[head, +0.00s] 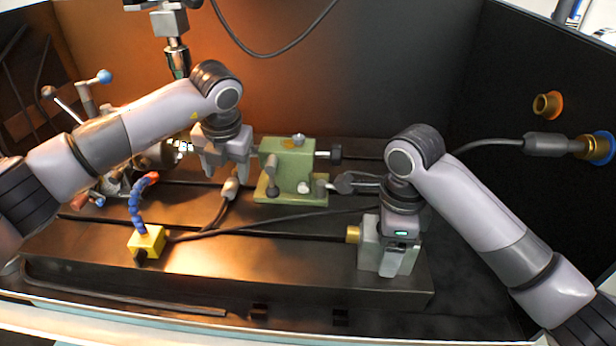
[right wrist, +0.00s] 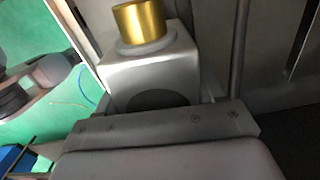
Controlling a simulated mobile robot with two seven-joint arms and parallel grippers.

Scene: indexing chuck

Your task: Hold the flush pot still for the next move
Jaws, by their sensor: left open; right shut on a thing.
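The flush pot appears to be the grey block (head: 370,248) with a brass cap (head: 353,234) on its left side, at the right end of the dark table. My right gripper (head: 392,260) is shut on it from above and hides much of it. In the right wrist view the pot's grey body (right wrist: 150,72) and brass cap (right wrist: 140,24) show just beyond the gripper. The fingertips are hidden there. My left gripper (head: 226,168) is open, fingers down, between the chuck (head: 160,153) and the green tailstock (head: 291,168).
A yellow block (head: 147,241) with a blue, red-tipped hose (head: 137,205) stands front left. A dark cable runs from near it across the slotted table (head: 270,265). A spindle (head: 177,58) hangs above. A brass and blue fitting (head: 590,147) sits on the right wall.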

